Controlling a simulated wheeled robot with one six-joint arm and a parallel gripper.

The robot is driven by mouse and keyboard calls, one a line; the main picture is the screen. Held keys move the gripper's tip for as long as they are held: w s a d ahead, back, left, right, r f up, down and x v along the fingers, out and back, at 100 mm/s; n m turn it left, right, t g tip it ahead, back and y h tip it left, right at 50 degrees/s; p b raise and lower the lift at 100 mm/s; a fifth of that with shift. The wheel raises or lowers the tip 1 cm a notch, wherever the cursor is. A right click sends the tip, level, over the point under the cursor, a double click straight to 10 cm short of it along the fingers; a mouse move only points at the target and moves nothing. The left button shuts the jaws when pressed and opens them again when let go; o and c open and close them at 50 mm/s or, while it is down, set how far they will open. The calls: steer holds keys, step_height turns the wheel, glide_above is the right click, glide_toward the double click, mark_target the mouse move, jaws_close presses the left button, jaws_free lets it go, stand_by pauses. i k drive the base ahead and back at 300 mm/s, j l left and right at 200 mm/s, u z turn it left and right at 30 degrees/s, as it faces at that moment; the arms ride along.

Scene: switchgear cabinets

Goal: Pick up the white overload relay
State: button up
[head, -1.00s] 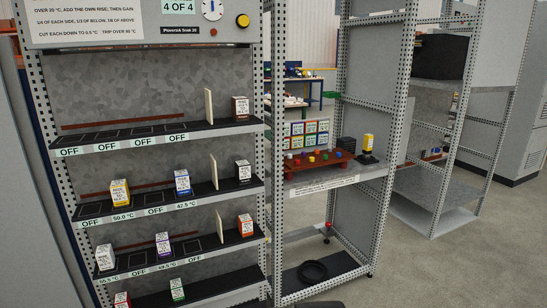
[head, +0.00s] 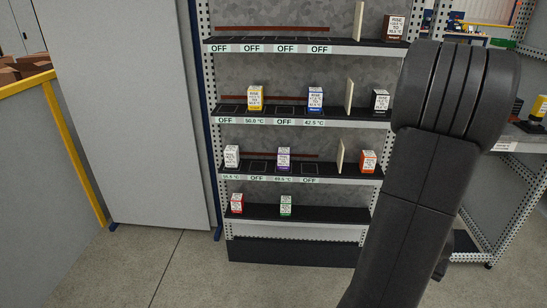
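The white overload relay (head: 231,157) is a small block with a printed label. It stands upright at the left end of the third shelf (head: 262,180) from the top, above a strip whose leftmost reading is too small to read surely. A purple relay (head: 283,158) stands to its right on the same shelf, with an empty marked slot between them. My arm crosses the right side of the head view, well to the right of the white relay. My gripper is not in view, so its state is hidden.
An upright cream divider (head: 340,157) and an orange relay (head: 368,161) are farther right on that shelf. Yellow (head: 255,98) and blue (head: 315,98) relays stand above. Red (head: 237,204) and green (head: 286,205) ones stand below. A grey cabinet (head: 125,110) adjoins on the left. Floor in front is clear.

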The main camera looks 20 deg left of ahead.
mark_target(231, 153)
steer(key=i+j+u, duration=0.1)
steer(key=j+u, duration=0.15)
steer(key=u, duration=0.15)
steer(key=i+j+u, duration=0.1)
steer(key=u, duration=0.3)
steer(key=i+j+u, duration=0.1)
steer(key=j+u, duration=0.15)
steer(key=u, duration=0.15)
steer(key=i+j, duration=0.75)
steer(key=i, duration=0.1)
